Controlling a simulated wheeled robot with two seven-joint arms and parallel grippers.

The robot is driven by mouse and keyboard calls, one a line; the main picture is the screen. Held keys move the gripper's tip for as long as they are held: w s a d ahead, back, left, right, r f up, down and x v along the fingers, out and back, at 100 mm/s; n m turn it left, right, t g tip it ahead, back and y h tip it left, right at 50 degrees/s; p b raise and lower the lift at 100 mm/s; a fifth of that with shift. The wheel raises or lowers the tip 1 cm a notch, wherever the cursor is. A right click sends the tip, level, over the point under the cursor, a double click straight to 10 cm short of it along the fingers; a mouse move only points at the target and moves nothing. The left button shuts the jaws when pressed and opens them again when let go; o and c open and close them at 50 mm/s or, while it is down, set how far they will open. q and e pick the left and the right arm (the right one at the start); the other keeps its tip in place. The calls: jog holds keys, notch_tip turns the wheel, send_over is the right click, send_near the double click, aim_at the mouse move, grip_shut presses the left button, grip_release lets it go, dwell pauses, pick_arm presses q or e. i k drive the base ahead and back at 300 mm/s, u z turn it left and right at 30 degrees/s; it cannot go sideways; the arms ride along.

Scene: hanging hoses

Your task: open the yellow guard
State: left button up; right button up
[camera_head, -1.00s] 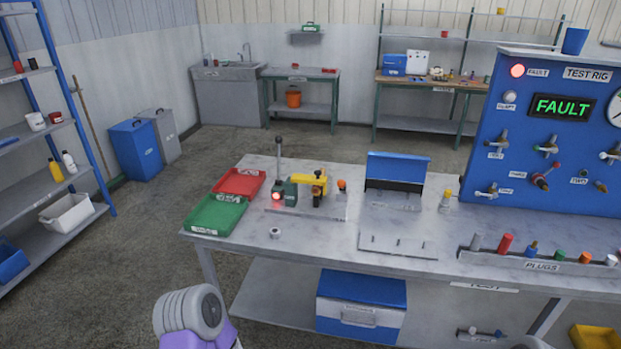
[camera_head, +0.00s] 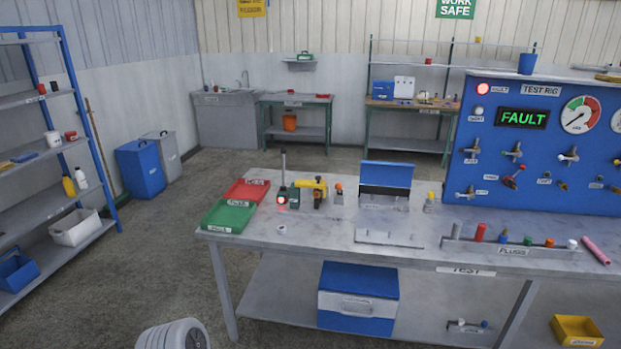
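The yellow guard (camera_head: 307,184) sits on a small dark green device with a lever, on the grey bench left of centre. The guard looks like a yellow bar or cover lying roughly level across the device, with a dark part under its right end. Whether it is shut or raised is too small to tell. A red light (camera_head: 281,200) glows at the left of the device, and the lever (camera_head: 283,165) stands upright behind it. Neither gripper is in view.
Red (camera_head: 247,190) and green (camera_head: 229,217) trays lie left of the device. A blue hinged panel (camera_head: 386,174) stands to its right. The blue test rig (camera_head: 520,150) reads FAULT. A blue-and-white box (camera_head: 358,299) is under the bench. Floor left of the bench is clear.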

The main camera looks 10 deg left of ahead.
aim_at(317, 184)
jog(key=u, duration=0.7)
jog(key=i, duration=0.75)
jog(key=u, duration=0.65)
jog(key=i, duration=1)
jog(key=z, duration=0.3)
